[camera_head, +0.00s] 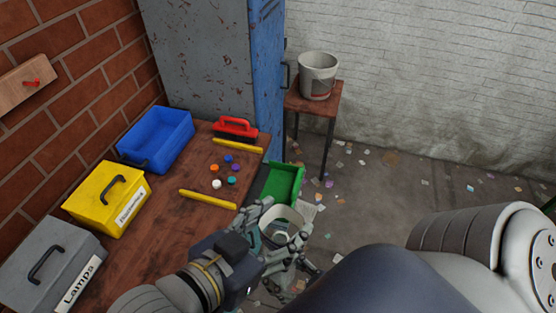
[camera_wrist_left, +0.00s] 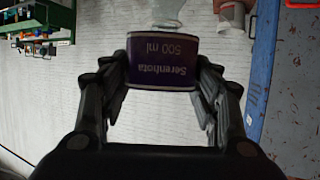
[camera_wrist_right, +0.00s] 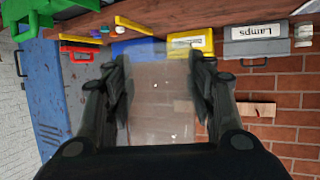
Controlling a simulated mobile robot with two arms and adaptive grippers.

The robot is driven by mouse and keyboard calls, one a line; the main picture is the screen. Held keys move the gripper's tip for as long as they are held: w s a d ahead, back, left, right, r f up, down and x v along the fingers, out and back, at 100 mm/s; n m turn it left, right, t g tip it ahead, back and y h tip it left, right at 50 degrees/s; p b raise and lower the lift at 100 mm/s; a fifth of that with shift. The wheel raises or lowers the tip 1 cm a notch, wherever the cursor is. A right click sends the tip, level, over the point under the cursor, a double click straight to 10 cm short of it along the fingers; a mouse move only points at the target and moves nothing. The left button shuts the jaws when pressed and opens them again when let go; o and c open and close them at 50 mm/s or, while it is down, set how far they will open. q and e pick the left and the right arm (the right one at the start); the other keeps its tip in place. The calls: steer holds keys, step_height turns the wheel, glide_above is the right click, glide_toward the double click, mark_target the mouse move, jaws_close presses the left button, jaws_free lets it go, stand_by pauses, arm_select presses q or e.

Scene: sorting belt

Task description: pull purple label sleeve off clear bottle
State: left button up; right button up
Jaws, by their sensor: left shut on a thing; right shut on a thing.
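The purple label sleeve (camera_wrist_left: 163,60), with upside-down white lettering, sits between the fingers of my left gripper (camera_wrist_left: 163,80) in the left wrist view. A clear part of the bottle (camera_wrist_left: 172,12) shows above the sleeve there. In the right wrist view my right gripper (camera_wrist_right: 160,80) is shut on the clear bottle (camera_wrist_right: 160,95), whose see-through body fills the gap between the fingers. In the head view my left gripper (camera_head: 285,255) is beyond the table's right edge. The right gripper is largely hidden there by my arm, and the bottle is hard to make out.
The wooden table (camera_head: 150,245) holds blue (camera_head: 158,140), yellow (camera_head: 108,200) and grey (camera_head: 50,262) bins, several coloured caps (camera_head: 228,170) and yellow bars (camera_head: 208,199). A green tray (camera_head: 283,183) is at its right edge. A bucket (camera_head: 318,75) stands on a stool by the locker (camera_head: 210,60).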

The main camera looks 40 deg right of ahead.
arm_select(q)
steer(key=shift+r, duration=1.95)
steer(key=shift+s+a, duration=0.1)
steer(key=shift+a, duration=0.2)
arm_select(e)
steer(key=w+a+f+n+y, duration=0.3)
steer(key=w+a, duration=1.1)
steer(key=w, duration=0.1)
steer(key=n+g+y, duration=0.1)
steer(key=g+y, duration=0.1)
glide_above(177, 259)
steer(key=shift+f, duration=4.9)
steer(key=o, duration=1.1)
steer(key=shift+f, duration=0.15)
